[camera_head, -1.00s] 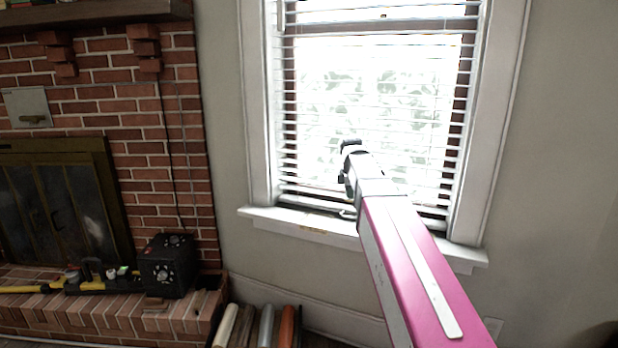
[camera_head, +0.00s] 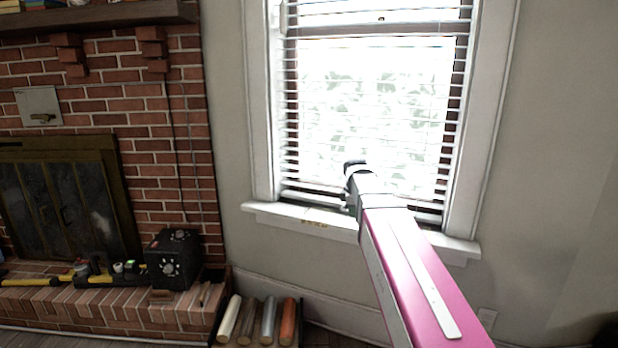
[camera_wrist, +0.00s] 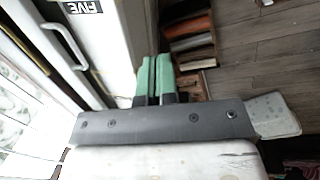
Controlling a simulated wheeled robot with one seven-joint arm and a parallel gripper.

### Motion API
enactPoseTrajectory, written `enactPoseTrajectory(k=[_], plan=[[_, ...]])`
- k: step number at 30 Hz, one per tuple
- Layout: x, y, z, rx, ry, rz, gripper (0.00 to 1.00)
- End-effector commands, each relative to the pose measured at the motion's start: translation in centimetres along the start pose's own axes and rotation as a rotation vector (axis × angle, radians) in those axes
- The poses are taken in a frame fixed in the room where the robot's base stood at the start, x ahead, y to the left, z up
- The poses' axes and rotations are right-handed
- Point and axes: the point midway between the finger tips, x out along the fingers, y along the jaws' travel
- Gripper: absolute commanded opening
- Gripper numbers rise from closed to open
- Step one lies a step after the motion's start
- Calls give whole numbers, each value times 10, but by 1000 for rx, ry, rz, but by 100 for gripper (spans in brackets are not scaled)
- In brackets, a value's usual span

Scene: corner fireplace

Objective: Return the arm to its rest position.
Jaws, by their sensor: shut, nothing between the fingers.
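My arm (camera_head: 408,265), pink with a white strip, reaches forward from the lower right in the head view. Its dark far end is in front of the lower window. My gripper (camera_wrist: 154,62) shows in the wrist view as two green fingers with dark bases, side by side. It is shut and empty. The fingers cannot be made out in the head view.
A window with blinds (camera_head: 375,110) and a white sill (camera_head: 335,226) lie behind the arm. At left are a brick fireplace (camera_head: 150,125) and a black box (camera_head: 173,260) on its hearth. Several logs (camera_head: 268,320) lie below. Wooden floor (camera_wrist: 270,55) shows in the wrist view.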

Motion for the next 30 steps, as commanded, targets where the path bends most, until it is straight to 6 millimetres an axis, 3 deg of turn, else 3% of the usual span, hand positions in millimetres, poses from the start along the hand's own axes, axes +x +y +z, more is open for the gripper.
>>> enactPoseTrajectory(k=[8, 21, 27, 30], plan=[[64, -45, 16, 286, -3, -40, 0], [179, -153, 52, 957, -45, -119, 0], [210, -193, 65, 1201, -71, -140, 0], [218, -204, 68, 1272, -81, -146, 0]])
